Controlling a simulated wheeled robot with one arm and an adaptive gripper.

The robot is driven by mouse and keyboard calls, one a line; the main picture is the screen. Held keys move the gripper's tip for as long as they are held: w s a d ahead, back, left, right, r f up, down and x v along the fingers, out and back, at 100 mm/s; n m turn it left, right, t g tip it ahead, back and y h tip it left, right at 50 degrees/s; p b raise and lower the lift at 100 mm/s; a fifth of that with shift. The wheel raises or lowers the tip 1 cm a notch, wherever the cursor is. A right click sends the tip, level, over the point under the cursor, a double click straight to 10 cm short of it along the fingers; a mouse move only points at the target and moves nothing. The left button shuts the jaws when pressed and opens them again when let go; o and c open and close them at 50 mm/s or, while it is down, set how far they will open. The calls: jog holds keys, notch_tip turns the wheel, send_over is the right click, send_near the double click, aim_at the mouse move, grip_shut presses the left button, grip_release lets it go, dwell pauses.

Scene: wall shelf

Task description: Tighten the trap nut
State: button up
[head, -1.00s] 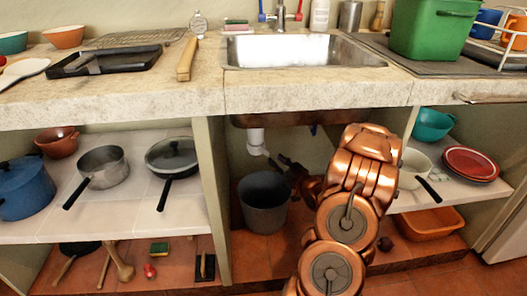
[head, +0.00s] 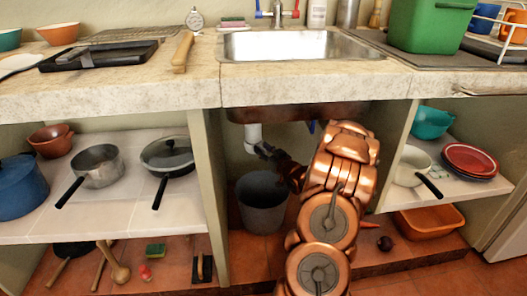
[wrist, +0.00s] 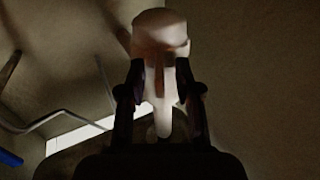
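The white drain pipe (head: 253,134) hangs under the sink, in the open bay below the counter. Its wider collar, which looks like the trap nut (wrist: 160,38), shows pale and partly shadowed in the wrist view. My gripper (head: 264,150) is at the lower end of the pipe, reaching in from the right. In the wrist view its two dark fingers (wrist: 159,78) stand apart, one on each side of the white part. Whether they touch it is too dark to tell. The nut's edges are not clear in the head view.
A dark grey bucket (head: 262,203) stands on the floor of the bay, just below my gripper. Bay walls (head: 207,190) stand at left and right. The sink basin (head: 290,46) is overhead. An orange tub (head: 428,221) lies at right.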

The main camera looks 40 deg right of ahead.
grip_shut()
dwell(0.7)
